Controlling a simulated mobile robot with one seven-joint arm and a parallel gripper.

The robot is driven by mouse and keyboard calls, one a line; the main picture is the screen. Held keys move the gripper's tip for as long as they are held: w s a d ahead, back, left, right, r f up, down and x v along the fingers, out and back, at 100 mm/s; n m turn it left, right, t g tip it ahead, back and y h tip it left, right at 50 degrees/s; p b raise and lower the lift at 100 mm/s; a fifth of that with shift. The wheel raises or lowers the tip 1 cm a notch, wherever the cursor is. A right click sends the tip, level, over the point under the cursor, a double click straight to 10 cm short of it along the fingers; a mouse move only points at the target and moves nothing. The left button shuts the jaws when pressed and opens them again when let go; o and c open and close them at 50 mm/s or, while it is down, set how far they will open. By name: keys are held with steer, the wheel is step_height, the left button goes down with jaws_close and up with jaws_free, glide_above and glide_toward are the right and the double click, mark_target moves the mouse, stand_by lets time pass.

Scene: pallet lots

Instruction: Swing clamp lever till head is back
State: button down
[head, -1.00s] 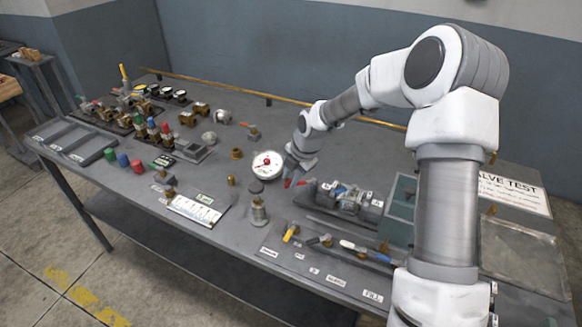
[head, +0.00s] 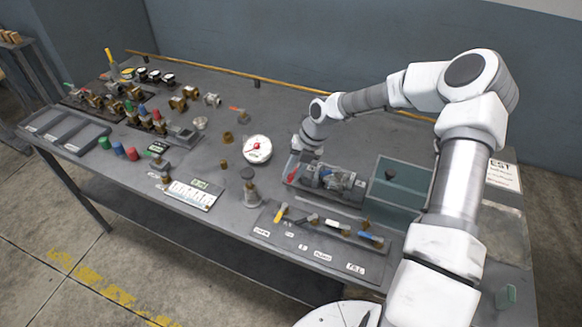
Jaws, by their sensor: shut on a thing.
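The clamp fixture (head: 332,181), a grey metal assembly on a dark base, sits right of the bench's middle in the head view. A red lever (head: 292,172) shows at its left end. My gripper (head: 296,164) reaches down from the upper right to this end and is shut on the red lever. The fingertips are small and partly hidden, so the exact grip is unclear. The position of the clamp head cannot be made out at this size.
A white dial gauge (head: 257,149) stands just left of my gripper. A teal open box (head: 393,190) is to the right of the clamp. A panel of coloured-handled valves (head: 330,226) lies in front. Several valves and fittings fill the bench's left side.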

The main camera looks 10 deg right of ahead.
steer(key=shift+s+d+f+n, duration=0.2)
steer(key=shift+d+f+n, duration=0.05)
steer(key=shift+d+n, duration=0.1)
steer(key=c, duration=0.7)
jaws_free()
steer(key=shift+w, duration=0.15)
steer(key=shift+a+r, duration=0.1)
steer(key=v, duration=1.7)
steer(key=shift+w+r, duration=0.15)
steer(key=shift+r, duration=0.05)
